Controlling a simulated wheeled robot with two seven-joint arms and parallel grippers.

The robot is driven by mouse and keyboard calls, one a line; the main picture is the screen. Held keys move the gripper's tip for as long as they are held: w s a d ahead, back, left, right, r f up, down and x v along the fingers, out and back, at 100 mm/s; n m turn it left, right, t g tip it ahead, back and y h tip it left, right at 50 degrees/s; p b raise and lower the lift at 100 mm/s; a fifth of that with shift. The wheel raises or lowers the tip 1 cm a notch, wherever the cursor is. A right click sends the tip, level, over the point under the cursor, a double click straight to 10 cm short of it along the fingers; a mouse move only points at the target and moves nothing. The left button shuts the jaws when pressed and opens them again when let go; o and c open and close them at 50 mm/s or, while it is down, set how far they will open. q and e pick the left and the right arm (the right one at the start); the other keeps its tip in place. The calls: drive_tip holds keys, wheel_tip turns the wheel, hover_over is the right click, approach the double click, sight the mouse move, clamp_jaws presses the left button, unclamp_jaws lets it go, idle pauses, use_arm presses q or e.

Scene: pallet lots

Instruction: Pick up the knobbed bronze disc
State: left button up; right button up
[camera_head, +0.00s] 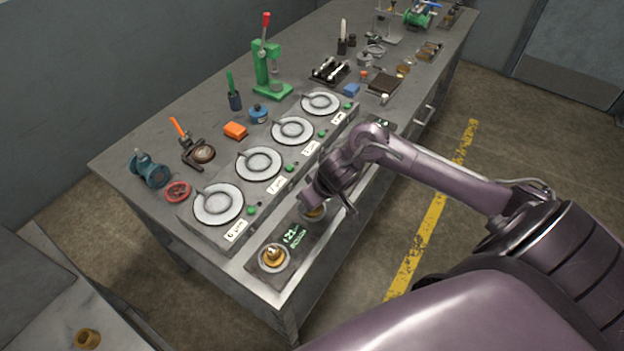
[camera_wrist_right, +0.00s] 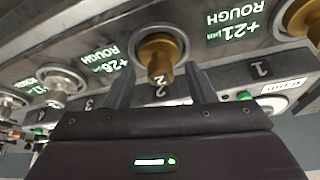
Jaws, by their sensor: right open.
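A knobbed bronze disc (camera_wrist_right: 160,48) sits in a round seat in the bench's front strip. Its knob lies between the two fingertips of my right gripper (camera_wrist_right: 158,72) in the wrist view, with the fingers open on either side. In the head view this disc (camera_head: 315,213) is mostly hidden under my right gripper (camera_head: 322,203). A second knobbed bronze disc (camera_head: 273,257) sits in the nearer seat and is partly seen at the right of the wrist view (camera_wrist_right: 299,16). I cannot tell whether the fingers touch the knob. My left gripper is not in view.
Several round grey plates, such as the nearest one (camera_head: 218,204), line the bench behind the strip. Green displays (camera_head: 295,237) mark the seats. A green press (camera_head: 268,75), orange block (camera_head: 235,130) and blue valve (camera_head: 150,170) stand farther back. The floor in front is clear.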

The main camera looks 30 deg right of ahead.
clamp_jaws()
idle(0.3)
